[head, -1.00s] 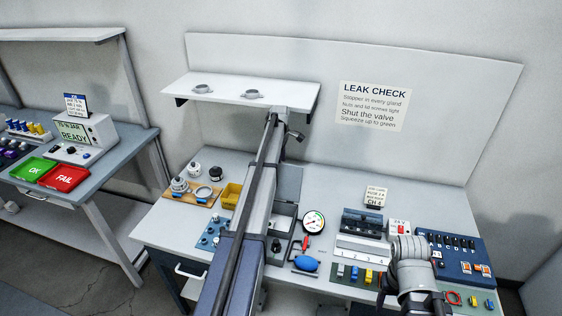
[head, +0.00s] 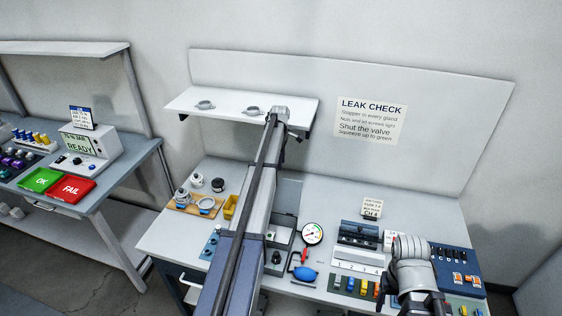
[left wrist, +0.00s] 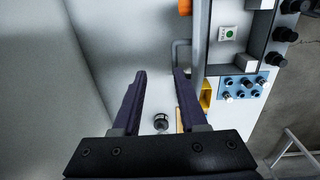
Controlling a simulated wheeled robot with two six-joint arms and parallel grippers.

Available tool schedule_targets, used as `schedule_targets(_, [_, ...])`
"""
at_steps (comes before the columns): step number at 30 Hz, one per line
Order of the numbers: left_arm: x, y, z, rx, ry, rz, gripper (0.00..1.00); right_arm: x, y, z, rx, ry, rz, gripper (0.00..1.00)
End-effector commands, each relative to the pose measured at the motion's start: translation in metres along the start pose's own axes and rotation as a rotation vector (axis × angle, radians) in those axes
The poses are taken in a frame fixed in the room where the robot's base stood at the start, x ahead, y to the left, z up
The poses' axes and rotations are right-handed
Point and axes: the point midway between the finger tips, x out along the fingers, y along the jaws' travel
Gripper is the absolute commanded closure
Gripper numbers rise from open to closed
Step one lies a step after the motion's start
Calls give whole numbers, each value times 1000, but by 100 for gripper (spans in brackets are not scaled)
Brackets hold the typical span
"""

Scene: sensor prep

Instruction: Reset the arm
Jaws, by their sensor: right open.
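My left arm (head: 247,215) reaches from the bottom edge over the bench to the right end of the wall shelf in the head view. Its gripper is hard to make out there. In the left wrist view my left gripper (left wrist: 160,73) is open, its two dark fingers apart with nothing between them. A small dark-and-white round part (left wrist: 161,122) shows beyond the fingers. My right gripper (head: 411,302) is low over the bench's front right, below the grey wrist. It is open, with dark fingers at either side; the space between them is mostly hidden.
The shelf (head: 225,107) carries two small round parts. On the bench (head: 330,200) are a wooden tray (head: 181,207), a yellow bin (head: 230,208), a gauge (head: 312,233), a blue bulb (head: 304,273) and a dark blue panel (head: 452,262). A side bench (head: 110,185) stands left.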

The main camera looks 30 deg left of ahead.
Motion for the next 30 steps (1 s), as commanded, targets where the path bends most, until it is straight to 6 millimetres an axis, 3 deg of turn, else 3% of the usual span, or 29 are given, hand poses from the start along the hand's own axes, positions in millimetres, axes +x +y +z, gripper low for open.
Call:
schedule_targets(16, [-2,-2,0,1,0,-2,58,-2,0,0,1,0,0,36])
schedule_targets(19, [-3,-12,10,40,0,-2,58,-2,0,0,1,0,0,36])
schedule_targets(23, [-6,-58,49,231,-2,-1,58,-2,0,0,1,0,0,36])
schedule_targets(30, [-15,-202,148,889,-5,4,58,-2,0,0,1,0,0,36])
